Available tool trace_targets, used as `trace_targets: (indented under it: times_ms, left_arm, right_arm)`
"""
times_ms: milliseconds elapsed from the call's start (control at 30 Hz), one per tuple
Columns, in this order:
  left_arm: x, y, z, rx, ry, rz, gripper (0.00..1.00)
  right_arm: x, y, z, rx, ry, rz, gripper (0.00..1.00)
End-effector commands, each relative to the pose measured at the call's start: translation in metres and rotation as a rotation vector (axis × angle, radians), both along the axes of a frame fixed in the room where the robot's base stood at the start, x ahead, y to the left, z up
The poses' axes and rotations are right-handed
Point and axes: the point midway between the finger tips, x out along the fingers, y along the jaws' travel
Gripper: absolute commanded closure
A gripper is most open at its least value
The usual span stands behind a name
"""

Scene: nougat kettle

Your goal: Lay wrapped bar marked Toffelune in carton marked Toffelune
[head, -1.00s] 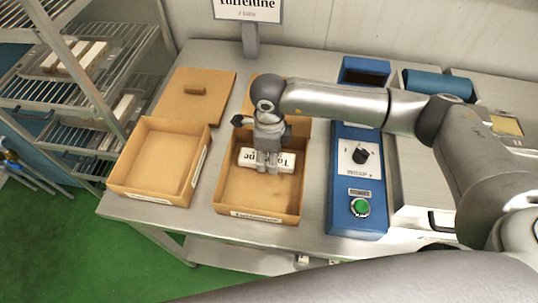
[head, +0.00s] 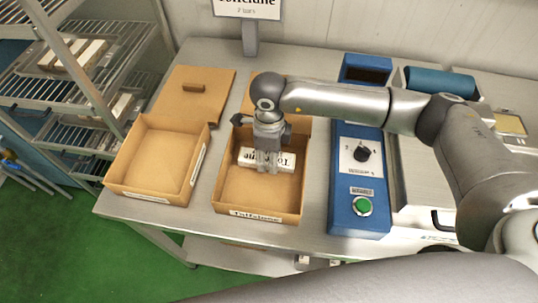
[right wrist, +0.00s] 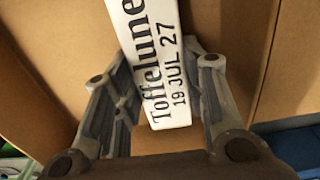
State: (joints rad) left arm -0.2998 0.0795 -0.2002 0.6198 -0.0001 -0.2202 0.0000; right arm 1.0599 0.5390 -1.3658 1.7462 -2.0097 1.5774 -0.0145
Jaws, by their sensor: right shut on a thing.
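The white wrapped bar (head: 286,162) lies crosswise inside the right-hand open carton (head: 255,196), towards its back half. The right wrist view shows the bar (right wrist: 152,60) printed "Toffelune" and "19 JUL 27". The carton's front label appears to read Toffelune. My right gripper (head: 268,170) reaches down into this carton and is shut on the bar, with one finger on each side of it. In the right wrist view the gripper (right wrist: 165,100) has the bar between its fingers. Whether the bar touches the carton floor is hard to tell. My left gripper is out of view.
A second open carton (head: 150,165), empty, stands to the left. A cardboard lid (head: 205,92) lies behind it. A Toffelune sign (head: 246,8) stands at the back. A blue control box (head: 360,210) is close on the right. A wire rack (head: 90,75) stands at far left.

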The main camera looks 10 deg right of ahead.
Motion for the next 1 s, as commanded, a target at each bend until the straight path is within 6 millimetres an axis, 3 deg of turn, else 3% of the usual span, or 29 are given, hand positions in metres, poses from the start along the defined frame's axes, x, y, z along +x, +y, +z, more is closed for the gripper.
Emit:
trace_targets:
  times_ms: [433, 467, 600, 867, 1000]
  left_arm:
    - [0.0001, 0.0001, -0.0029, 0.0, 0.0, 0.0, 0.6]
    - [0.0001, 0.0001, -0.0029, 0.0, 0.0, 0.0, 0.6]
    - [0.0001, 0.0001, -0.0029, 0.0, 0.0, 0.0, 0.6]
    - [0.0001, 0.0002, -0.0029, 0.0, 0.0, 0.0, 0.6]
    - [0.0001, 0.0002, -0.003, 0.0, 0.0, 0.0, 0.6]
  right_arm:
    - [0.0004, 0.0001, -0.0007, 0.001, -0.001, 0.0, 0.89]
    - [0.0004, 0.0001, -0.0008, 0.001, 0.0, 0.0, 0.57]
    - [0.0004, 0.0001, -0.0008, 0.001, 0.0, 0.0, 0.39]
    - [0.0002, 0.0, -0.0011, 0.0, 0.0, 0.0, 0.36]
    - [0.0, -0.0001, -0.0015, 0.0, 0.0, 0.0, 0.18]
